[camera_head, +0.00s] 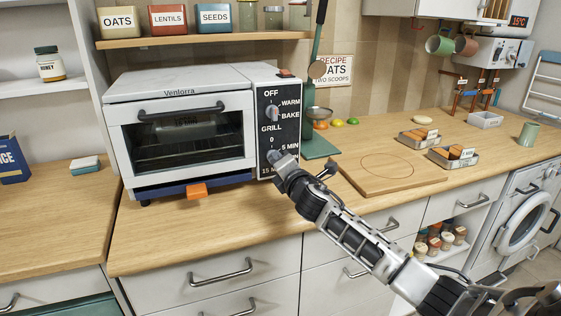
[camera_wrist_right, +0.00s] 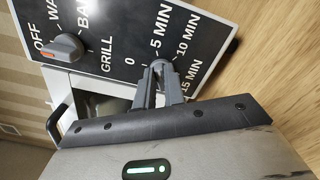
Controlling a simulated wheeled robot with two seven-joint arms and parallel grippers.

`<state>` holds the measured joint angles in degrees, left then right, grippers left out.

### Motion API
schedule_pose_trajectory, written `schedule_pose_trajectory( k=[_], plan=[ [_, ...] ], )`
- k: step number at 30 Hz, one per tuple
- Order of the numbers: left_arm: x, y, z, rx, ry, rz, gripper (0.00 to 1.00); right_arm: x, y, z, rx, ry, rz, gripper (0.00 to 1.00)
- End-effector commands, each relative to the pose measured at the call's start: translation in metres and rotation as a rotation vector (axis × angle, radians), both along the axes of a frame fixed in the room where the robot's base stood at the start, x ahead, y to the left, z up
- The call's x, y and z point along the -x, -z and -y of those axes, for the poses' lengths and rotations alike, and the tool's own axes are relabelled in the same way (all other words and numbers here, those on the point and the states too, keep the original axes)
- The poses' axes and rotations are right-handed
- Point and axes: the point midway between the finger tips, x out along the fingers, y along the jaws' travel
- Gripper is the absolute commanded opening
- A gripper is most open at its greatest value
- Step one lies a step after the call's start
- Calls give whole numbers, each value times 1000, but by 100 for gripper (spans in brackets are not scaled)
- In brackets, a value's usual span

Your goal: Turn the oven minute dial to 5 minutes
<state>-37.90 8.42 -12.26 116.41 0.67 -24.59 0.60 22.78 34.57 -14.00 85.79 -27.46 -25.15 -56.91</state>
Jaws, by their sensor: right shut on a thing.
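The Ventorra oven (camera_head: 185,92) stands on the wooden counter with its door closed. Its black control panel (camera_head: 266,96) has an upper function knob (camera_head: 271,113) and a lower minute dial, marked 0, 5 MIN, 10 MIN and 15 MIN. My right gripper (camera_head: 279,160) is at the lower dial and hides most of it in the head view. In the right wrist view, the gripper's fingers (camera_wrist_right: 158,82) are shut on the minute dial (camera_wrist_right: 160,65). The 5 MIN label lies just beyond the dial there. I cannot tell where the dial's pointer stands. My left gripper is out of view.
An orange block (camera_head: 197,190) lies at the oven's front foot. A wooden board (camera_head: 390,172) and metal trays (camera_head: 419,139) lie right of the oven. A shelf (camera_head: 205,38) with canisters hangs above. The counter front left of my right arm is clear.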

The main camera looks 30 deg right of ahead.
Motion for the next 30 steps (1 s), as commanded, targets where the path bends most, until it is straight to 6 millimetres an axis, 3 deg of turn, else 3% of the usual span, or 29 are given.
schedule_pose_trajectory(
  k=[6, 9, 21, 26, 30],
  plan=[
    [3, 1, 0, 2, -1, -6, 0, 0, 0, 1, 1, 1, 0, 0],
    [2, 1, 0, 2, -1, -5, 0, 0, 0, 1, 1, 1, -1, 33],
    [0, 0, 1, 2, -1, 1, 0, 6, 1, -1, 2, 0, -1, 33],
    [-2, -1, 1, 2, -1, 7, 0, 30, 1, -7, 4, -2, -1, 33],
    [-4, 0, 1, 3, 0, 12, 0, 62, 3, -15, 3, -2, -3, 33]
  ],
)
